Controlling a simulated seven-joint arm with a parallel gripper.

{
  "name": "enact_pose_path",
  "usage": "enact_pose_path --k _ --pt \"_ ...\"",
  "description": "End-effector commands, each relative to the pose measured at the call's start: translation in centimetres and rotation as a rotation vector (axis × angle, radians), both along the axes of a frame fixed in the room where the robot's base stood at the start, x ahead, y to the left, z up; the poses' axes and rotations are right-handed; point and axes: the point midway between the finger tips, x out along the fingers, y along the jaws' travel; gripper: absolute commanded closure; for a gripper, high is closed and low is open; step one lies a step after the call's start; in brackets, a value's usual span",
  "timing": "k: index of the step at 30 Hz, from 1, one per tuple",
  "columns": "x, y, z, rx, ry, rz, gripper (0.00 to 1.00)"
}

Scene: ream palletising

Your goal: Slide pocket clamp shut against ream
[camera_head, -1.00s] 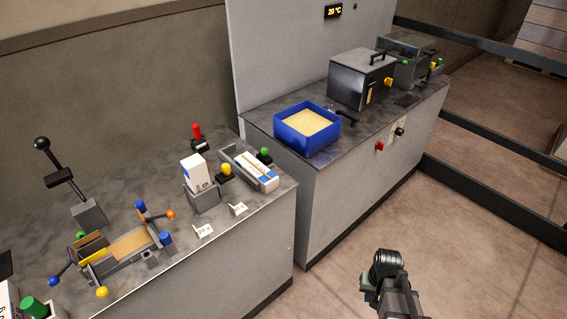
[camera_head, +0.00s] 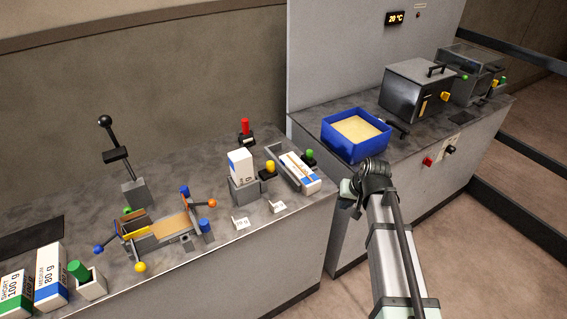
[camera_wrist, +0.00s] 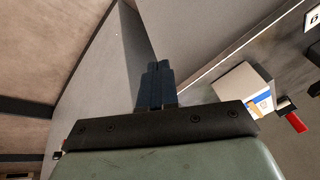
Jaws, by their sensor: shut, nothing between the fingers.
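A white and blue ream (camera_head: 240,163) stands upright in a small grey pocket (camera_head: 245,190) on the left counter. A yellow knob (camera_head: 270,167) sits at the pocket's right side; whether the clamp touches the ream is too small to tell. A second ream (camera_head: 299,170) lies in a grey tray (camera_head: 280,153) with a green knob (camera_head: 309,154) beside it. My gripper (camera_wrist: 155,68) is shut and empty in the wrist view, with a white ream (camera_wrist: 238,93) and a red knob (camera_wrist: 297,122) to its right. In the head view it is right of the pocket, its fingers not clear.
A blue bin (camera_head: 355,135) and a grey lidded box (camera_head: 418,90) stand on the right counter. A fixture with coloured knobs (camera_head: 165,227), a tall black-knobbed lever (camera_head: 115,150) and a boxed ream (camera_head: 50,277) are at left. Two small label cards (camera_head: 242,223) stand before the pocket.

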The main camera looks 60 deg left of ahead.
Motion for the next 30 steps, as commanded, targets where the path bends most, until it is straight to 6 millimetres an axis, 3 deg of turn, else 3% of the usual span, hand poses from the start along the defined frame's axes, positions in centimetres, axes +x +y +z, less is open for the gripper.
enact_pose_path --k 3,14,17,21,30 --pt "-0.7 3.7 4.0 0.05 0.001 0.045 1.0" --pt "-1.1 11.9 15.3 0.198 0.074 0.199 1.0" --pt "-2.1 13.2 15.6 0.223 0.137 0.284 1.0" --pt "-4.0 13.0 16.2 0.254 0.184 0.403 1.0" --pt "-4.3 12.6 16.1 0.257 0.162 0.492 1.0"
